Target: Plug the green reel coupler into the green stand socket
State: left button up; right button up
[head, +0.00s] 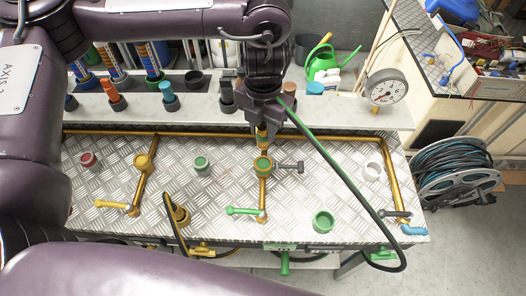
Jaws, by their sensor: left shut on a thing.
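My left gripper (262,112) comes down over the middle of the table and is shut on a coupler (262,134). The coupler's brass-coloured lower end shows below the fingers; the fingers hide the rest. A dark hose with a green stripe (336,170) runs from the gripper down to the right and loops at the table's front edge. The green-ringed stand socket (263,164) is on a yellow pipe almost straight below the coupler. I cannot tell whether coupler and socket touch. A grey lever (291,167) sticks out to the socket's right. My right gripper is not in view.
The diamond-plate table (225,195) also holds a green-topped fitting (202,166), a green cup (323,220), a red-topped fitting (89,160) and a green-handled valve (245,211). A rack of coloured couplers (168,95) stands behind. A hose reel (455,165) stands right.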

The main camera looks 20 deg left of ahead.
aim_at(263, 145)
pick_arm(q)
notch_tip(263, 145, down, 6)
jog(key=shift+f, duration=1.95)
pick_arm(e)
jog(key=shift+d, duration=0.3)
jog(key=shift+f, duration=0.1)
pick_arm(q)
jog(key=shift+f, duration=0.15)
jog(key=o, duration=1.1)
jog(key=shift+c, duration=0.2)
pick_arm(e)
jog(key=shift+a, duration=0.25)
pick_arm(q)
jog(key=shift+r, duration=0.3)
notch_tip(263, 145, up, 12)
jog(key=shift+f+b, duration=0.1)
jog(key=shift+b, duration=0.3)
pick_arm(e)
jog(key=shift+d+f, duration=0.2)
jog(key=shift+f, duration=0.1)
